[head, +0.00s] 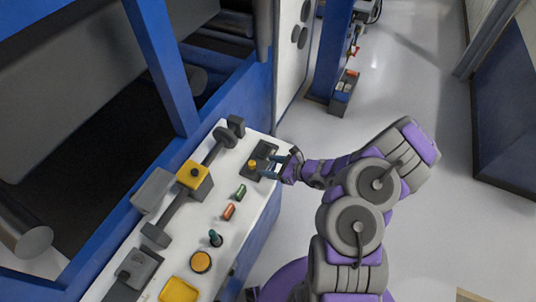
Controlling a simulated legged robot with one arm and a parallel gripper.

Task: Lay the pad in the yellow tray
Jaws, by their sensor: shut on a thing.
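My gripper (272,167) is at the far end of the white bench, low over a dark grey plate (262,149). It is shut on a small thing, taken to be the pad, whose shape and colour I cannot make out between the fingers. A round yellow knob (252,163) shows at the fingertips, on or just above the plate. The yellow tray (178,290) is at the near end of the bench, cut off by the bottom edge of the view. No pad is visible in its visible part.
On the white bench (219,253) lie a green piece (241,191), an orange-red piece (229,211), a dark teal knob (215,238) and a round yellow-orange disc (200,262). A roller shaft with a yellow-topped block (194,180) runs along the left. Blue machine frame stands behind.

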